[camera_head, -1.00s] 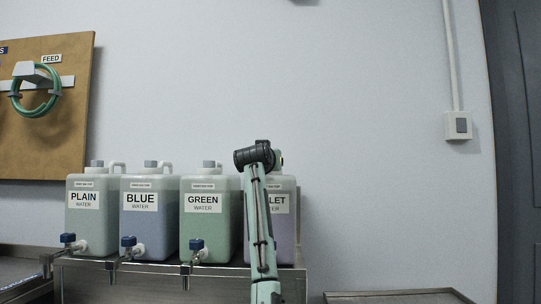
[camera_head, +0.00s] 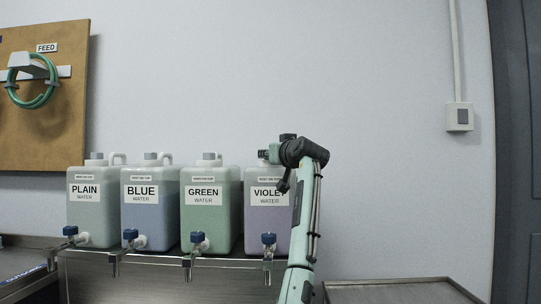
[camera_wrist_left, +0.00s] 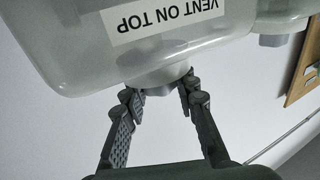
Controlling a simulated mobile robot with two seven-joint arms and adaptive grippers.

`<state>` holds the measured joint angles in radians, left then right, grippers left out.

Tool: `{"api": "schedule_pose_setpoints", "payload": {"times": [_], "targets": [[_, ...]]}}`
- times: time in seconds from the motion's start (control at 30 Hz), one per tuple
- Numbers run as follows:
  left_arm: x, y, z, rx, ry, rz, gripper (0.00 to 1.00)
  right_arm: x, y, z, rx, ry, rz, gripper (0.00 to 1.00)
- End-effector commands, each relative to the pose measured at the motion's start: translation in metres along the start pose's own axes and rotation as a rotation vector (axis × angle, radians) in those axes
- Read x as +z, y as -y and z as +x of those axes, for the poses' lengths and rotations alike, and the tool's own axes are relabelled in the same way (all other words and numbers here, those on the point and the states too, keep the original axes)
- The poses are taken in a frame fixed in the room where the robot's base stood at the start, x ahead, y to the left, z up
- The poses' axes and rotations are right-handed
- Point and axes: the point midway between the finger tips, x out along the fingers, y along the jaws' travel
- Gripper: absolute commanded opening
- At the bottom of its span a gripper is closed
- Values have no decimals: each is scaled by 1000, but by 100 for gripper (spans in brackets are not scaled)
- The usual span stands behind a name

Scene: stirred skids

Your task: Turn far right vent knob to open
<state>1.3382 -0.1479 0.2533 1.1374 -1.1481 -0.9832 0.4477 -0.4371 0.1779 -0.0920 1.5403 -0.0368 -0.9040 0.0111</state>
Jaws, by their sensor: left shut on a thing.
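The violet water jug (camera_head: 268,215) is the far right of the jugs in the head view. Its grey vent knob (camera_head: 263,154) shows at the top, partly covered by my left gripper (camera_head: 276,152). In the left wrist view, the jug (camera_wrist_left: 75,60) appears upside down with its "VENT ON TOP" label. There, the two fingers of my left gripper (camera_wrist_left: 160,91) are closed around the pale grey vent knob (camera_wrist_left: 167,80), one on each side. How far the knob is turned cannot be told. My right gripper is not in view.
The green (camera_head: 212,225), blue (camera_head: 147,225) and plain (camera_head: 92,222) jugs stand to the left on a metal shelf (camera_head: 160,265). Each jug has a blue-handled tap in front. A metal tray (camera_head: 395,292) lies lower right.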

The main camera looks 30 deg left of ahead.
Motion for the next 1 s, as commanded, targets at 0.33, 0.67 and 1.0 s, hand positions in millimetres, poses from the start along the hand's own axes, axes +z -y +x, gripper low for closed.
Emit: {"api": "schedule_pose_setpoints", "payload": {"times": [0.33,0.67,1.0], "targets": [[3,0,0,0,7,1,34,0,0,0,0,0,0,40],[1,0,0,0,4,0,50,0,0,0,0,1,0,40],[1,-1,-32,3,2,-1,50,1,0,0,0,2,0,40]]}}
